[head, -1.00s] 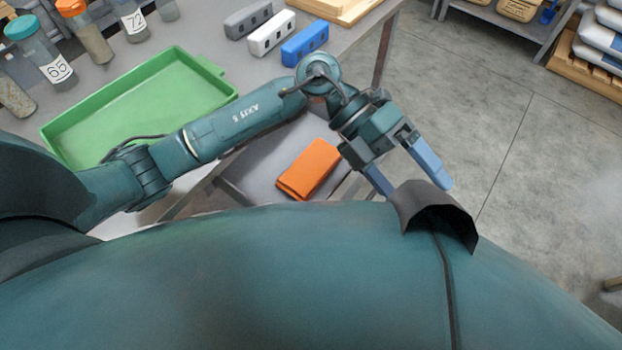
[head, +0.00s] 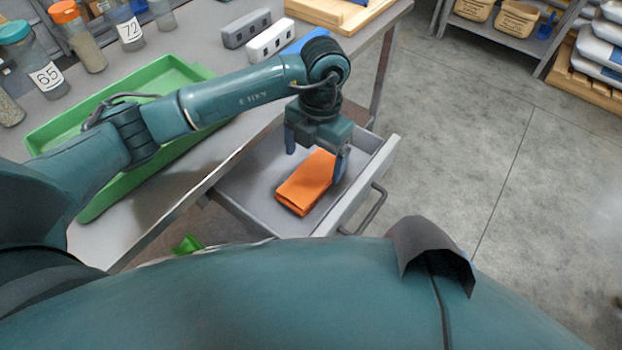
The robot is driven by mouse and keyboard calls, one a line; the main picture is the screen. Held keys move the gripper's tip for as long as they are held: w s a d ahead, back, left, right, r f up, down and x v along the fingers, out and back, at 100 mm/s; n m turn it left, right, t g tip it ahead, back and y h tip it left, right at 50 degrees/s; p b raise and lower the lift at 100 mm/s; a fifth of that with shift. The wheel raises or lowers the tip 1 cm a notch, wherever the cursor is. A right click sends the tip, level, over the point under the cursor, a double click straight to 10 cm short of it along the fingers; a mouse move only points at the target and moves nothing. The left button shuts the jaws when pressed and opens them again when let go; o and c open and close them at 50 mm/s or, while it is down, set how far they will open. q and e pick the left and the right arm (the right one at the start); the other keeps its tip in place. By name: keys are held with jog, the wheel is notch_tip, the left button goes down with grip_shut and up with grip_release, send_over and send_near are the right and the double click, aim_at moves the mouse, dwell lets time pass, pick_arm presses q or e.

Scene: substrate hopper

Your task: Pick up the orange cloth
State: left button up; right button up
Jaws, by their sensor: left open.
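The orange cloth (head: 305,184) lies folded in an open grey drawer (head: 243,189) below the table top. My left gripper (head: 316,160) points down over the drawer, at the far end of the cloth. Its fingers are apart, one to the left of the cloth and one at its right edge. The cloth still lies on the drawer bottom. I cannot tell whether the right finger touches it. My right gripper is not in view.
A green tray (head: 165,82) stands on the table (head: 205,55), partly behind my left arm. Labelled jars, such as one marked 65 (head: 42,72), stand at the left. White (head: 270,42) and grey (head: 246,28) blocks lie behind the arm. The drawer handle (head: 372,210) sticks out at right.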

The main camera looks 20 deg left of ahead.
aim_at(312, 176)
pick_arm(q)
jog(key=f, duration=0.5)
jog(key=shift+s+a+f, duration=0.15)
jog(key=shift+s, duration=0.1)
jog(key=c, duration=1.1)
